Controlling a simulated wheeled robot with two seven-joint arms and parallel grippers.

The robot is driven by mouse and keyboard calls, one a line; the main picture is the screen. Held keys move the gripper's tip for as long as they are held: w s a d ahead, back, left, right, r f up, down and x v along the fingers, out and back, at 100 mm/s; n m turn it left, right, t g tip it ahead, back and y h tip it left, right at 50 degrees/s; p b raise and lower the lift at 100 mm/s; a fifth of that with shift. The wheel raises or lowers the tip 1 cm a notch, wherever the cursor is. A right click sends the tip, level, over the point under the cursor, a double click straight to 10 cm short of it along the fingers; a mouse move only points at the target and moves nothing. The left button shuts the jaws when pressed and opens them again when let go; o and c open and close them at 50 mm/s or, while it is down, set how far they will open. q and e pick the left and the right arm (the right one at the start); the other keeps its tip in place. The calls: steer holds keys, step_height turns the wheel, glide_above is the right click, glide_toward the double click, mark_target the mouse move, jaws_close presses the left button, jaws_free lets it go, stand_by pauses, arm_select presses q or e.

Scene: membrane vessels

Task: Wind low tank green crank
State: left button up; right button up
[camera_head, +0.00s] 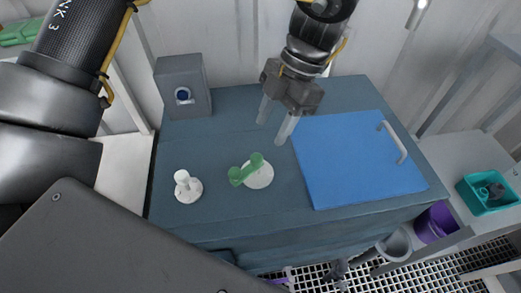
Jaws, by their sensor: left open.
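The green crank (246,170) lies across a round white disc (260,178) on top of the low dark blue-grey tank (225,208). It has a short arm with a rounded knob at each end. My left gripper (271,132) comes down from the top of the head view, behind and slightly right of the crank. Its two pale fingers are apart and empty, and it does not appear to touch the crank. My right gripper is not in view.
A white knob (185,187) stands left of the crank. A grey box with a blue button (183,95) is at the back left. A blue lid (350,160) with a metal handle (393,142) covers the right side. A teal bin (480,198) and purple bucket (433,222) are farther right.

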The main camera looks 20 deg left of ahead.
mark_target(258, 156)
arm_select(q)
steer(key=p+x, duration=0.1)
steer(key=x, duration=0.7)
steer(key=shift+f, duration=0.1)
jaws_close()
